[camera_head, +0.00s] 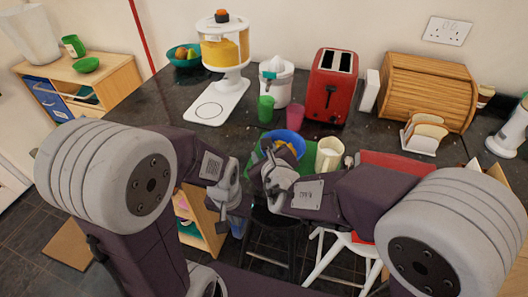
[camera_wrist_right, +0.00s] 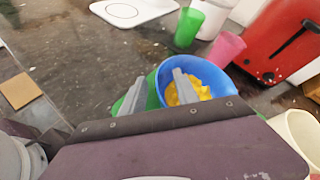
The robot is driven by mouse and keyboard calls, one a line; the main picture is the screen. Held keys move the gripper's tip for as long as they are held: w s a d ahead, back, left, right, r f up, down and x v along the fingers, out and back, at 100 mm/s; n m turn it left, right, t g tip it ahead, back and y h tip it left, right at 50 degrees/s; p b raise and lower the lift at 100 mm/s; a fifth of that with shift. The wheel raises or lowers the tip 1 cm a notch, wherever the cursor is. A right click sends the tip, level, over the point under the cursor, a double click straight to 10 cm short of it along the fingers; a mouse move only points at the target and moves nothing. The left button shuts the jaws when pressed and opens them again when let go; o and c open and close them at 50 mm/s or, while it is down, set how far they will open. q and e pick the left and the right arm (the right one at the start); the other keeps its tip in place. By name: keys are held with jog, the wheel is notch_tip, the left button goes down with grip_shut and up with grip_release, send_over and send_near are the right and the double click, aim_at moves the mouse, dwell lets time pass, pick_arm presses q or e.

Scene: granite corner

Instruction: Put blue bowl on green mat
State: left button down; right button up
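The blue bowl (camera_head: 291,136) is on the dark counter, with yellow content inside; it also shows in the right wrist view (camera_wrist_right: 218,78). The green mat (camera_head: 307,158) shows partly around the bowl and beside the cream mug, and is largely hidden by my right arm and the bowl. In the right wrist view a strip of green (camera_wrist_right: 151,97) shows between my fingers. My right gripper (camera_wrist_right: 157,90) is open at the bowl's near left rim, one finger outside and one over the inside; contact is unclear. My left gripper (camera_head: 230,188) is left of the right one, its fingertips unclear.
A cream mug (camera_head: 329,154) stands right of the bowl. Green (camera_head: 265,109) and pink (camera_head: 301,111) cups stand behind it. A red toaster (camera_head: 331,87), toast rack (camera_head: 424,135) and juice dispenser (camera_head: 223,50) stand farther back.

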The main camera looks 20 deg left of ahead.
jog(key=shift+r+p, duration=0.3)
jog(key=p+v, duration=0.2)
jog(key=v, duration=1)
jog(key=shift+f, duration=0.1)
